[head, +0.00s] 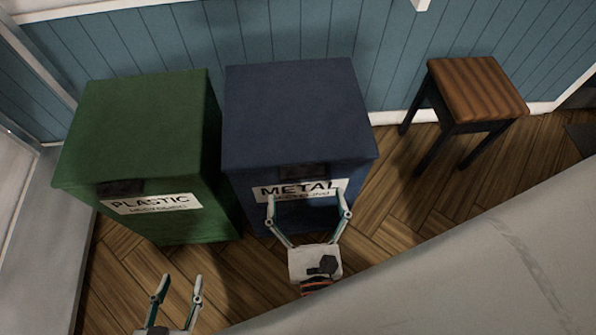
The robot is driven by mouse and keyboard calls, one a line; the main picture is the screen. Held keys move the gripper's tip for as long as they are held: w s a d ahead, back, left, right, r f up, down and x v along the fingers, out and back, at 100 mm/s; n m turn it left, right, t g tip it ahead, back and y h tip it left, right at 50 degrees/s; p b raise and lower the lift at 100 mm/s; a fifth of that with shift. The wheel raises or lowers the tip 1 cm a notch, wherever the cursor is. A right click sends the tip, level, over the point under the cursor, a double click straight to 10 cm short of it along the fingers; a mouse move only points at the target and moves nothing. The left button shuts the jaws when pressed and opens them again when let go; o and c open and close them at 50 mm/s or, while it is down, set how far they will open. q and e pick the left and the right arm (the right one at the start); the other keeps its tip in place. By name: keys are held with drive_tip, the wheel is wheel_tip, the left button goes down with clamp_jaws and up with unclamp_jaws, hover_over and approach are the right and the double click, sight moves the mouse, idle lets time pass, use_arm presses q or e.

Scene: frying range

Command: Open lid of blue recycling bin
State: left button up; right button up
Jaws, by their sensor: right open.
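The blue recycling bin (296,115) stands against the wall, with a flat top that looks closed. Its front has a dark handle or recess (304,172) just above a white "METAL" label (300,190). My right gripper (309,206) is open in front of this label, its two fingers spread and pointing at the bin. I cannot tell whether the fingertips touch the bin. My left gripper (181,284) is low in the view, in front of the green bin and apart from both bins. Its fingers are spread, with nothing between them.
A green bin (145,125) labelled "PLASTIC" stands close on the left of the blue bin. A wooden stool (478,88) stands to the right. A large pale surface (480,265) fills the lower right. Wooden floor (400,200) is free between the blue bin and stool.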

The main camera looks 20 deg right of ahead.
sight(303, 179)
drive_tip(key=x, duration=0.6)
drive_tip(key=shift+w, duration=0.15)
drive_tip(key=c, duration=1.6)
drive_tip(key=shift+r, duration=0.1)
